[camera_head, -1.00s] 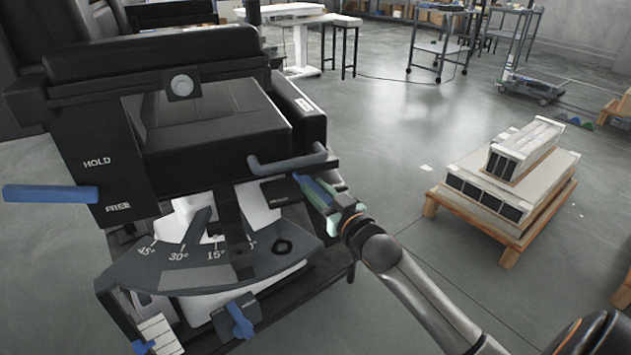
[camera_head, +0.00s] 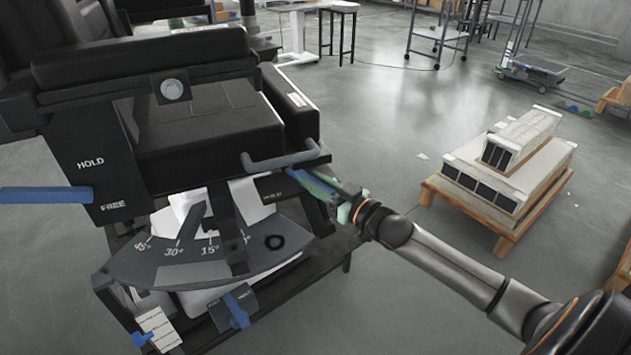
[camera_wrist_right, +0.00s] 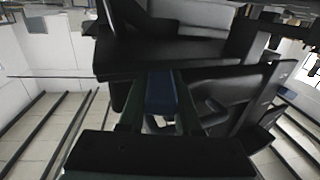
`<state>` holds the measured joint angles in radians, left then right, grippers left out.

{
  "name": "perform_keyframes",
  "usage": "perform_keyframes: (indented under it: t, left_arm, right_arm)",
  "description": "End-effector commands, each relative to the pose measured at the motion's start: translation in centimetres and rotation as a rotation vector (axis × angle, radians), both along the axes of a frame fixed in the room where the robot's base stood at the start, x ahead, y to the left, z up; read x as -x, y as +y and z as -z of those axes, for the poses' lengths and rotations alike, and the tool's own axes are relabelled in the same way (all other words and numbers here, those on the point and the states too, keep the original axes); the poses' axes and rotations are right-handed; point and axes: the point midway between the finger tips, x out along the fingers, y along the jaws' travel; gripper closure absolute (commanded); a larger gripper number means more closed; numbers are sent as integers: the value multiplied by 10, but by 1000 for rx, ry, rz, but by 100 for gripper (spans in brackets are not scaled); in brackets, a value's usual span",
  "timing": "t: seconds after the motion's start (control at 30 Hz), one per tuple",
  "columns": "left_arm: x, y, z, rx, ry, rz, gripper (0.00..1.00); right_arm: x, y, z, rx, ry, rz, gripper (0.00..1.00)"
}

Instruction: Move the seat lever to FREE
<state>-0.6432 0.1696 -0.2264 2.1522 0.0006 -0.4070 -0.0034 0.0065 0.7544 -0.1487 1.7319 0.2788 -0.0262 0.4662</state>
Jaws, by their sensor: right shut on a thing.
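A black seat unit has a side plate marked HOLD and FREE (camera_head: 108,185). A blue lever (camera_head: 45,195) sticks out to the left from this plate, just above the FREE mark and below HOLD. My right gripper (camera_head: 318,187), with green fingers, is at the seat's right front corner, below the grey bar handle (camera_head: 282,161). It is shut on a blue bar, which shows between the fingers in the right wrist view (camera_wrist_right: 161,92). My left gripper is not in view.
A wooden pallet with white boxes (camera_head: 470,205) stands on the floor at the right. Floor between pallet and seat is open.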

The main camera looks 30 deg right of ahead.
Motion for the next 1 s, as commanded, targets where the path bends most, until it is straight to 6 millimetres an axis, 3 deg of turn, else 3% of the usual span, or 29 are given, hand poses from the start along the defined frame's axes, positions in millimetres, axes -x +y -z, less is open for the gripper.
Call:
perform_keyframes:
  t: [0.23, 0.27, 0.5, 0.83, 1.0]
  left_arm:
    - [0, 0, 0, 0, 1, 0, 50]
    - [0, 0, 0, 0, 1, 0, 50]
    - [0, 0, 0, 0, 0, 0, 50]
    - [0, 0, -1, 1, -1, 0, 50]
    - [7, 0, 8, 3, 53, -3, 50]
  right_arm:
    - [-1, -2, -3, 4, -7, 3, 100]
    - [-1, -2, -3, 4, -7, 3, 65]
    - [0, 0, -2, 1, -3, 1, 38]
    - [2, 0, 0, 0, 0, 0, 37]
    - [16, -3, 0, -1, 2, 0, 37]
